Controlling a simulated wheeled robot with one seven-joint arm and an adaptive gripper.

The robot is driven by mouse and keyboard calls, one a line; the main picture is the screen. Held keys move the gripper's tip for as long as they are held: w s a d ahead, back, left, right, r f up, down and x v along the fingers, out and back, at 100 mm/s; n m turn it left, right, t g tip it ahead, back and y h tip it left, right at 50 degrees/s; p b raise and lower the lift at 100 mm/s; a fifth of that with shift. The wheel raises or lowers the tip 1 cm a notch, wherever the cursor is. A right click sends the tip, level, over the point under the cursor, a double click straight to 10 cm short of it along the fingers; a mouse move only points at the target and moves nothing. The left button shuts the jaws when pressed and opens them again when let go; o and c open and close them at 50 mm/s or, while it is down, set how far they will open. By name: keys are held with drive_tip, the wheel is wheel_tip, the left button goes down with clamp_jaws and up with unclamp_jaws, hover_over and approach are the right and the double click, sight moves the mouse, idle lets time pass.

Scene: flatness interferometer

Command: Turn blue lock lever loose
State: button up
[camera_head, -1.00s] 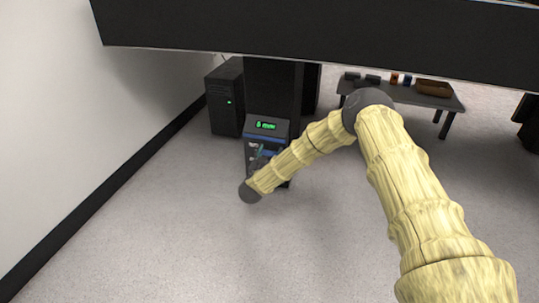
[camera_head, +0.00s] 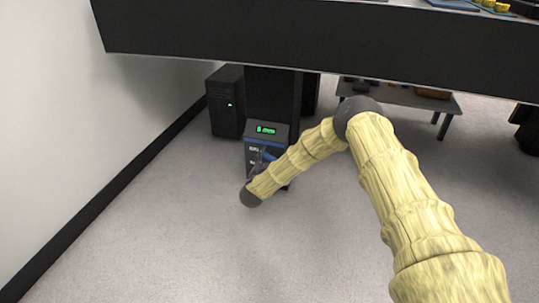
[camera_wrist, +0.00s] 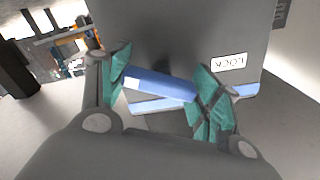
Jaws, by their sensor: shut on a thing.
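The blue lock lever (camera_wrist: 165,84) is a flat blue bar with a white patch near its left end, seen in the wrist view on a dark grey unit (camera_wrist: 180,40). My gripper (camera_wrist: 163,88) has its teal-padded fingers at the two ends of the bar and is shut on it. My arm hides much of the lever there.
A black computer tower (camera_head: 226,101) stands left of the unit, near the white wall (camera_head: 80,130). A dark overhead tabletop edge (camera_head: 300,45) spans above. A low table (camera_head: 400,97) stands at the back right. The grey floor in front is clear.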

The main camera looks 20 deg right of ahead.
drive_tip(key=m+p, duration=0.2)
drive_tip(key=m, duration=0.4)
drive_tip(key=shift+m, duration=0.3)
drive_tip(key=m+p, duration=0.1)
drive_tip(key=m, duration=0.4)
idle(0.4)
drive_tip(key=o, duration=1)
drive_tip(key=shift+s+a, duration=0.1)
drive_tip(key=shift+s, duration=0.05)
drive_tip(key=v, duration=1.1)
drive_tip(key=shift+s+a, duration=0.25)
drive_tip(key=shift+f, duration=0.1)
